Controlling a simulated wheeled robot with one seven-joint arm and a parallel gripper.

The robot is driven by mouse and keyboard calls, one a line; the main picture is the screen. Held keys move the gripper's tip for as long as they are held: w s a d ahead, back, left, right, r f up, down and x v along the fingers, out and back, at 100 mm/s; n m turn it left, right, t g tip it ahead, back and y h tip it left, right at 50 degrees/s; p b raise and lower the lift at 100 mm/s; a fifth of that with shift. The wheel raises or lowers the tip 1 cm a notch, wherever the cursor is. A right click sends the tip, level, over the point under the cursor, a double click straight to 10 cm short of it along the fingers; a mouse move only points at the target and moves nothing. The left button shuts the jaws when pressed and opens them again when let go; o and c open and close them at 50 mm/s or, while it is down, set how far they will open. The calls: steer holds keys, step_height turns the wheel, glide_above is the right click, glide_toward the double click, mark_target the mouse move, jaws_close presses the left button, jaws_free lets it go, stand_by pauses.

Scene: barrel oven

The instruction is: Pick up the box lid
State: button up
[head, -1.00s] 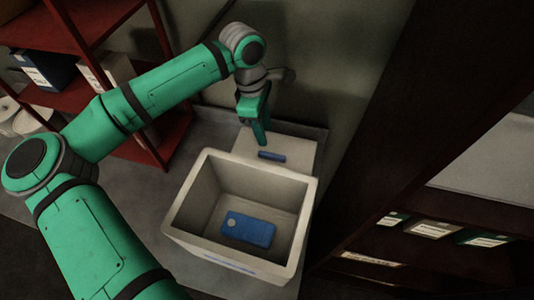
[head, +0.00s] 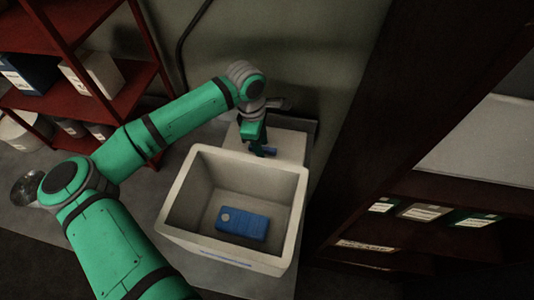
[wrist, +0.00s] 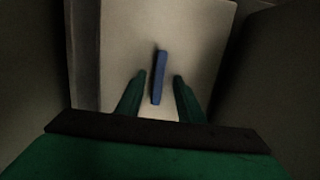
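The box lid (head: 289,146) is a pale flat panel with a blue handle bar (head: 269,151), lying behind the open box (head: 172,208). In the wrist view the lid (wrist: 205,40) fills the middle, with its blue handle (wrist: 159,77) upright in the picture. My gripper (head: 262,150) is over the lid at the handle. In the wrist view my gripper (wrist: 160,85) is open, one green finger on each side of the handle, with a gap on both sides. The fingertips' height above the lid is hard to judge.
The box is open on top and holds a blue rectangular item (head: 243,223). A red shelf (head: 110,88) with boxes stands at the left. A dark shelf (head: 420,190) with binders stands at the right. A wall rises close behind the lid.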

steer(key=shift+f, duration=0.1)
jaws_close()
steer(key=shift+d, duration=0.1)
